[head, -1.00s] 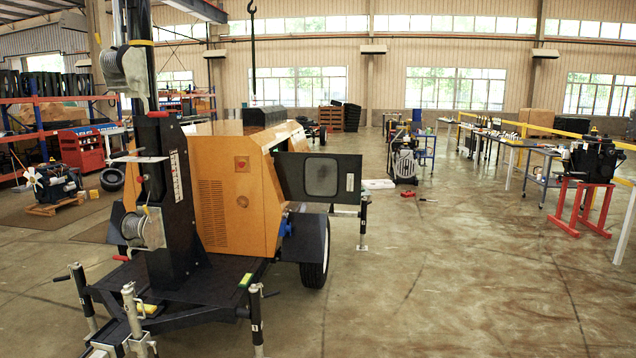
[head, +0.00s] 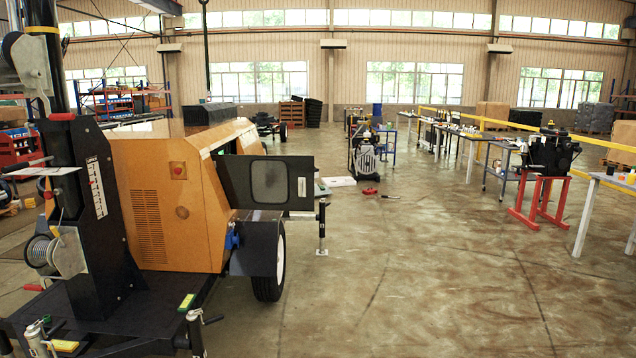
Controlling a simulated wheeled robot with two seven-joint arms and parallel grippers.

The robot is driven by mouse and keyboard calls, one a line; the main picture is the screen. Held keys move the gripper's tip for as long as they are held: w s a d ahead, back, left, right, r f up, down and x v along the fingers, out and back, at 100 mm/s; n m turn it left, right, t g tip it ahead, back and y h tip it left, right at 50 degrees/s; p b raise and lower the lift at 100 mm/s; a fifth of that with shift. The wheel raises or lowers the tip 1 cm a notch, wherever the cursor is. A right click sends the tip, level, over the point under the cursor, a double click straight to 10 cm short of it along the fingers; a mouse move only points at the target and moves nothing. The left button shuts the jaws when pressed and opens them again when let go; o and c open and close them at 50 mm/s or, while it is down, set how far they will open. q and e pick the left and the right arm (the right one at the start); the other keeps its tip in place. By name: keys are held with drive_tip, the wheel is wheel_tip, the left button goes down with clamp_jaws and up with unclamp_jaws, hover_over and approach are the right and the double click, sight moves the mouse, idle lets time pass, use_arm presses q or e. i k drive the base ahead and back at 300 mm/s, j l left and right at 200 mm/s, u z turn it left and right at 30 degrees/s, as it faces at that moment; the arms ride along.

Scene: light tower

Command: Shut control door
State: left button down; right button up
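The control door (head: 266,183) is a dark panel with a small grey window. It stands swung open, sticking out to the right from the side of the orange light tower cabinet (head: 160,210). The opening behind it is mostly hidden from this angle. The black mast (head: 98,205) with its cable winches stands in front of the cabinet on the trailer. Neither of my grippers is in the head view.
The trailer's wheel (head: 270,275) and a support jack (head: 322,228) stand below and beside the door. The trailer deck (head: 120,318) fills the lower left. Wide clear floor (head: 420,270) lies to the right. Benches (head: 480,135) and a red engine stand (head: 540,198) are further right.

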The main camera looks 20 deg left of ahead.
sight(281, 182)
drive_tip(key=i, duration=2)
